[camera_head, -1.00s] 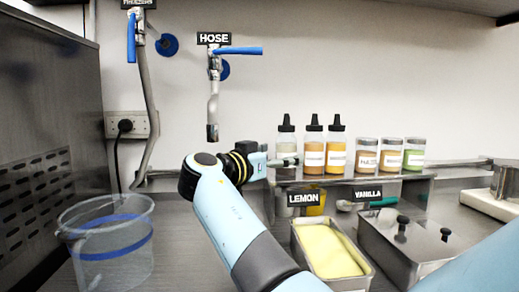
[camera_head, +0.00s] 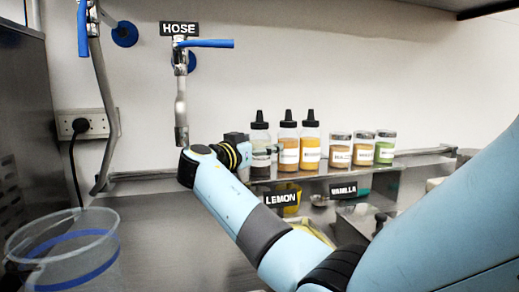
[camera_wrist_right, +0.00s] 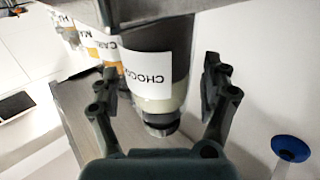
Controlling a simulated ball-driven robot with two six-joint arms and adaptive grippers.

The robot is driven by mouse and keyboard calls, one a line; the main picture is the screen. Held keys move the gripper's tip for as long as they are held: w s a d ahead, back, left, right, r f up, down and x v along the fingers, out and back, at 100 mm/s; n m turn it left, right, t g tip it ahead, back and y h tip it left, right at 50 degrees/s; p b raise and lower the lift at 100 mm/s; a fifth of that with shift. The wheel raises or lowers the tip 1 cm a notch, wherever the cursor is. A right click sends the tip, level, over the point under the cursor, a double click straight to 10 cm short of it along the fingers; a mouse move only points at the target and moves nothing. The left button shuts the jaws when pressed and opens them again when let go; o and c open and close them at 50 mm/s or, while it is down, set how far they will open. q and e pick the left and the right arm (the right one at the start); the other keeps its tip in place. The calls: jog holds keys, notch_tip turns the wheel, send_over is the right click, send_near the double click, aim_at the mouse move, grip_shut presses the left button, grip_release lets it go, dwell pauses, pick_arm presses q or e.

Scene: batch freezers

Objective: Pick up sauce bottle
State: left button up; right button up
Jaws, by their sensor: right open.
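Three sauce bottles with black pointed caps stand upright in a row on a raised steel shelf. The leftmost is a dark bottle (camera_head: 260,134); beside it are an orange-brown bottle (camera_head: 288,142) and a yellow-orange bottle (camera_head: 311,142). In the wrist view, the near bottle (camera_wrist_right: 152,72) has a white label starting "CHOCO". My right gripper (camera_head: 264,150) is at the leftmost bottle in the head view. In the wrist view its fingers (camera_wrist_right: 160,82) are open, one on each side of the chocolate bottle, with gaps visible. My left gripper is not in view.
Small jars (camera_head: 362,150) stand right of the bottles. Tubs labelled LEMON (camera_head: 281,199) and VANILLA (camera_head: 344,191) sit below the shelf, partly behind my arm. A clear bucket (camera_head: 62,250) is at lower left. A hose tap (camera_head: 181,100) hangs left of the bottles.

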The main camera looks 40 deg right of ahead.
jog(key=shift+c, duration=0.3)
jog(key=c, duration=1.2)
